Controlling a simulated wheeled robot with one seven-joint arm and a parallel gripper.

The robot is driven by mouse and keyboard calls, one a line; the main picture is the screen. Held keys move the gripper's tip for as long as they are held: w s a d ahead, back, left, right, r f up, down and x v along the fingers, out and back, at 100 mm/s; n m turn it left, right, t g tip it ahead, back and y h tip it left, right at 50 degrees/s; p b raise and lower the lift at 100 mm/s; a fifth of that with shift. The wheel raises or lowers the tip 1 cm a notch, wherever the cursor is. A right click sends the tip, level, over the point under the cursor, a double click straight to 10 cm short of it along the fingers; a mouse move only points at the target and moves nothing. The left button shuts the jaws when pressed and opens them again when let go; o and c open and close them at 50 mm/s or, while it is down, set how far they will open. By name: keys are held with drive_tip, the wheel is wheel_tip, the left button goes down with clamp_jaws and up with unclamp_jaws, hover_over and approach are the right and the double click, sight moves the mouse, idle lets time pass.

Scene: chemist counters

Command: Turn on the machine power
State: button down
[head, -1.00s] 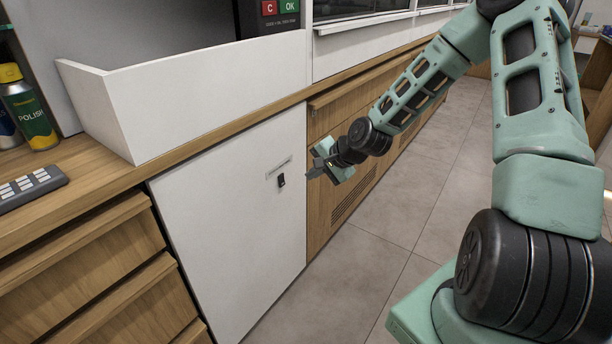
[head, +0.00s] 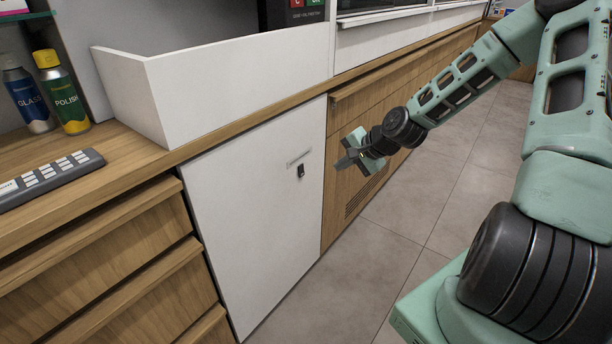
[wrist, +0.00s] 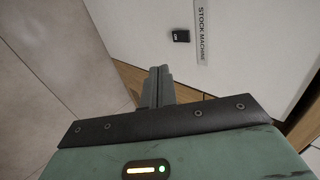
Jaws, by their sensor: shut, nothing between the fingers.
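The machine's white front panel (head: 255,215) is in the middle of the head view. A small black power switch (head: 301,171) sits on it below a narrow label strip. In the wrist view the switch (wrist: 181,36) is beside the label reading "STOCK MACHINE" (wrist: 202,35). My gripper (head: 343,163) is to the right of the switch in the head view, apart from it, in front of the wooden panel. Its fingers are together and empty. In the wrist view the fingertips (wrist: 160,70) point toward the panel, below and left of the switch.
A wooden counter (head: 140,160) with drawers (head: 110,240) is at the left, holding a grey keypad (head: 45,178), a glass cleaner can (head: 28,95) and a polish can (head: 62,92). A wooden panel with a vent (head: 365,195) is at right. Open tiled floor (head: 425,195) lies in front.

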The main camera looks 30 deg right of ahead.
sight(302, 171)
drive_tip(key=shift+f, duration=0.15)
drive_tip(key=shift+w+a+r+b+x, duration=0.1)
drive_tip(key=shift+w+r+b+x, duration=0.35)
drive_tip(key=shift+x, duration=1.7)
drive_tip(key=shift+w+a+r+b+x, duration=0.15)
drive_tip(key=shift+b+x, duration=0.45)
drive_tip(key=shift+x, duration=1.55)
drive_tip(key=shift+w+a+r+b+x, duration=0.1)
drive_tip(key=shift+w+r+b+x, duration=0.35)
drive_tip(key=shift+x, duration=1.7)
drive_tip(key=shift+s, duration=0.1)
drive_tip(key=shift+f, duration=0.15)
